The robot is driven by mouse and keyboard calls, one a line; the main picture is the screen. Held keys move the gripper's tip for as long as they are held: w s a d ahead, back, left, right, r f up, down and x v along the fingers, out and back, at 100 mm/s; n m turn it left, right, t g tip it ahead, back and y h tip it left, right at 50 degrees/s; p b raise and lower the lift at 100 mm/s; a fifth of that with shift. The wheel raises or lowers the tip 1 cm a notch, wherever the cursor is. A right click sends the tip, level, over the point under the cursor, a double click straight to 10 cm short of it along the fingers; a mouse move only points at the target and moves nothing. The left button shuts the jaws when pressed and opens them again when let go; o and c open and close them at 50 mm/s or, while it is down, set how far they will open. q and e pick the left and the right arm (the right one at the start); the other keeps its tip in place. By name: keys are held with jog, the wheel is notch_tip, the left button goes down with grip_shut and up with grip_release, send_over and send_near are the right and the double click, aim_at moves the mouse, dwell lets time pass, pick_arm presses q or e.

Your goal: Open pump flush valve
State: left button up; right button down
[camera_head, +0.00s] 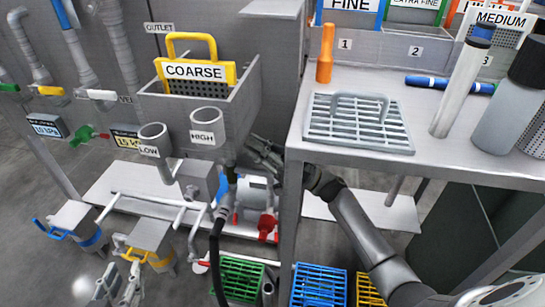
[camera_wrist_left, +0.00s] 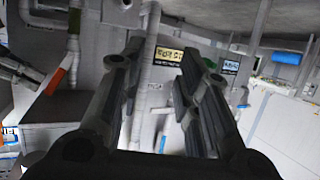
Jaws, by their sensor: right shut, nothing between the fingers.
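A grey pump (camera_head: 255,188) stands on the low shelf below the coarse filter box. A blue valve handle (camera_head: 222,188) is at its left, and a red valve handle (camera_head: 267,224) is at its lower right. I cannot tell which is the flush valve. My right gripper (camera_head: 262,154) is shut and empty, just above the pump, partly hidden by the table leg and shadow. Its arm reaches in under the table from the right. My left gripper (camera_head: 119,284) is open and empty at the lower left, away from the pump; its spread fingers fill the left wrist view (camera_wrist_left: 158,62).
The grey table (camera_head: 440,150) with its rack (camera_head: 358,122) overhangs my right arm. White pipes (camera_head: 160,200) run left of the pump. A black hose (camera_head: 214,255) hangs in front. Green (camera_head: 238,278) and blue (camera_head: 318,285) crates stand below. Open floor lies at the left.

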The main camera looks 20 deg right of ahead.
pick_arm(q)
jog(key=shift+w+d+r+t, duration=0.1)
jog(key=shift+w+r+t, duration=0.1)
jog(key=shift+r+t, duration=0.15)
pick_arm(e)
jog(key=shift+w+a+r, duration=0.3)
jog(key=shift+a, duration=0.15)
pick_arm(q)
jog(key=s+a+f+g+y+p, duration=0.1)
jog(key=s+a+f+g+p, duration=0.15)
jog(key=s+f+g, duration=0.3)
jog(key=s+a+f+g+y+p, duration=0.25)
jog(key=s+f+g, duration=0.2)
jog(key=s, duration=0.25)
pick_arm(e)
jog(key=r+h+p, duration=0.1)
jog(key=p, duration=0.1)
jog(key=w+a+r+g+h+p, duration=0.1)
jog(key=p, duration=0.2)
jog(key=shift+a+g, duration=0.25)
jog(key=shift+g, duration=0.05)
jog(key=shift+f+h, duration=0.1)
jog(key=shift+h, duration=0.2)
pick_arm(q)
notch_tip(320, 180, down, 14)
jog(key=s+g, duration=0.1)
jog(key=s, duration=0.1)
jog(key=shift+s+a+g+h, duration=0.15)
jog(key=shift+s+g+h, duration=0.1)
jog(key=shift+g+h, duration=0.1)
